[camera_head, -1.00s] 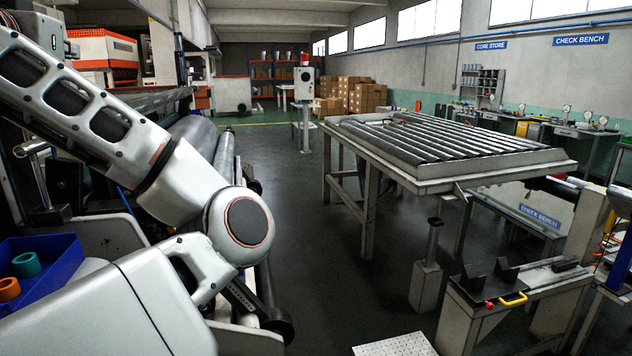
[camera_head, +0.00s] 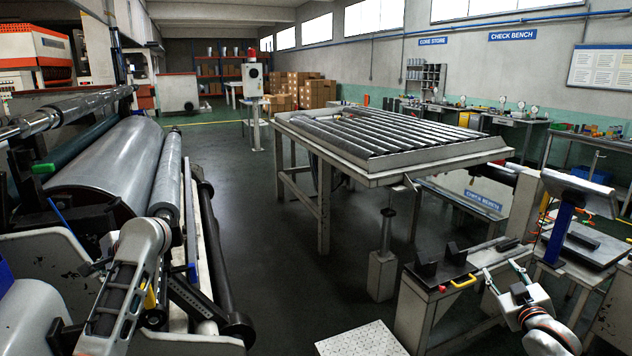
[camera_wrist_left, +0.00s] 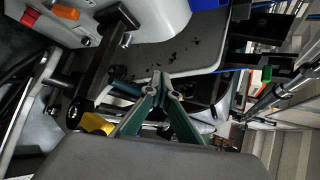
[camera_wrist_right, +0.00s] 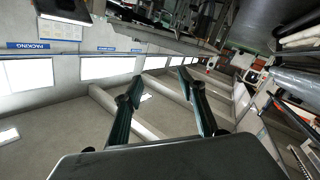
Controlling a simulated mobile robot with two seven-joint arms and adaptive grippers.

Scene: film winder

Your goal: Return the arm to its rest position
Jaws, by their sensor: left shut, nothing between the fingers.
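My left arm (camera_head: 123,275) is at the lower left in the head view, beside the large metal rollers. Its gripper cannot be made out clearly there. In the left wrist view, my left gripper (camera_wrist_left: 164,82) is shut, its fingers meeting with nothing between them, in front of a grey machine side plate (camera_wrist_left: 180,52). My right arm (camera_head: 545,325) is at the lower right in the head view, in front of the small bench with black V-blocks. In the right wrist view, my right gripper (camera_wrist_right: 160,82) is open and empty, with wall and windows behind it.
The winder's large roller (camera_head: 105,170) and frame stand close to my left arm. A roller table (camera_head: 395,175) stands at centre right. A bench with black blocks (camera_head: 440,262) and a screen on a blue post (camera_head: 562,230) are near my right arm. The middle floor is clear.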

